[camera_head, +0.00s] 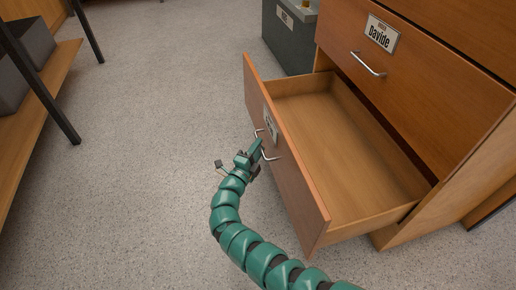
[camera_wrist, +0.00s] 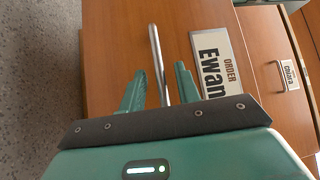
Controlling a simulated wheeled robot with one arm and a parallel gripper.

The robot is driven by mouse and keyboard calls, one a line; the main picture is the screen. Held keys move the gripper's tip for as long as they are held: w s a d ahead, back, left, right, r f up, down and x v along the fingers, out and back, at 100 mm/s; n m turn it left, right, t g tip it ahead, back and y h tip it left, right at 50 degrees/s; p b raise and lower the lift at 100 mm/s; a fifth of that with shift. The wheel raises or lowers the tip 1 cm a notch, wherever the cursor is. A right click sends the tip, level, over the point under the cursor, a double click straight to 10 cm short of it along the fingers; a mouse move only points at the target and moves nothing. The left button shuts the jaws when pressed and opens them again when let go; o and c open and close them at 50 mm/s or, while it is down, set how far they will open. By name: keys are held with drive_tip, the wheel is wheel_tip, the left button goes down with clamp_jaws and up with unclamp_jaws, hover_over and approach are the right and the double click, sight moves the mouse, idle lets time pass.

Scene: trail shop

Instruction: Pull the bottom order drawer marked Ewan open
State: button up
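The bottom drawer (camera_head: 300,190) stands pulled well out of the wooden cabinet, and its inside looks empty. Its label (camera_wrist: 209,62) reads "ORDER Ewan" in the wrist view; the same label (camera_head: 270,124) shows at a slant in the head view. A metal bar handle (camera_wrist: 156,50) is on the drawer front. My gripper (camera_head: 257,150) is at this handle, outside the drawer front. In the wrist view, the two green fingers of my gripper (camera_wrist: 160,69) are apart, one on each side of the bar, with visible gaps. The gripper is open and does not clamp the handle.
The drawer above, marked Davide (camera_head: 383,33), is shut. Another drawer with a Chiara label (camera_wrist: 290,75) shows in the wrist view. A dark grey bin (camera_head: 288,40) stands behind the open drawer. A shelf (camera_head: 40,95) with dark legs is at the left. The floor between is clear.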

drive_tip(key=p+v, duration=0.4)
drive_tip(key=v, duration=1.3)
drive_tip(key=shift+p, duration=0.4)
drive_tip(key=shift+s+r, duration=0.1)
